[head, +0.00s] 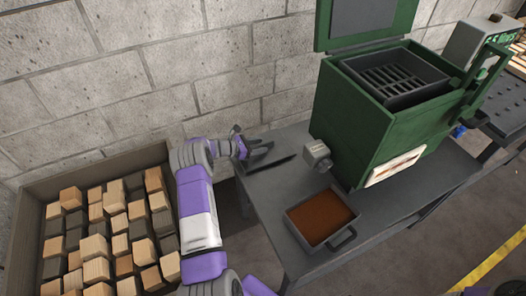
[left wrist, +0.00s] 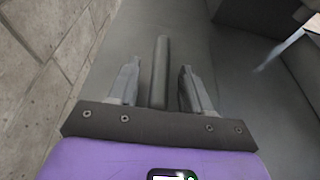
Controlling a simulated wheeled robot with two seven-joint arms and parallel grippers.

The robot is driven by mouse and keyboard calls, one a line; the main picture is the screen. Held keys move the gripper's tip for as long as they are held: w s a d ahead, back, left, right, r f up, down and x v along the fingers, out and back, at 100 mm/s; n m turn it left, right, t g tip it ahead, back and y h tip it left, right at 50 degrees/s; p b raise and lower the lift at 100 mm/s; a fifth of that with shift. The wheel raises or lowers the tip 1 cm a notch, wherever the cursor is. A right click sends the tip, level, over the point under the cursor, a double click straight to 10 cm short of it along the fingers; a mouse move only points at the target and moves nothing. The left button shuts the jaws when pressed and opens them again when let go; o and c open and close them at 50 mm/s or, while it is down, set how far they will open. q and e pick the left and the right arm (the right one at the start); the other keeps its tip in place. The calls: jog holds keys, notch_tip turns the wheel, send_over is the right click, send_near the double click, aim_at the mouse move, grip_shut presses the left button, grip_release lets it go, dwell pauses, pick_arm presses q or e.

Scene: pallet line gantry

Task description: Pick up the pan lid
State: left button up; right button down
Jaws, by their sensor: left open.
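My left gripper (head: 264,149) is over the left end of the grey bench, open. In the left wrist view, a dark grey bar (left wrist: 161,62) lies lengthwise between its open fingers, with a gap on each side. In the head view a thin dark bar (head: 276,162) shows beside the fingers. I cannot tell whether it belongs to the pan lid; no whole lid is clearly recognisable. A dark pan (head: 311,240) with a side handle and brown contents sits on the bench, right of the gripper. My right gripper is not in view.
A green furnace box (head: 352,128) with a raised cover stands on the bench (head: 270,202). A small grey block (head: 317,154) is between it and my gripper. A crate (head: 95,166) of wooden and dark blocks is at left. A block wall is close behind.

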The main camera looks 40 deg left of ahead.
pick_arm(q)
grip_shut()
dwell(0.3)
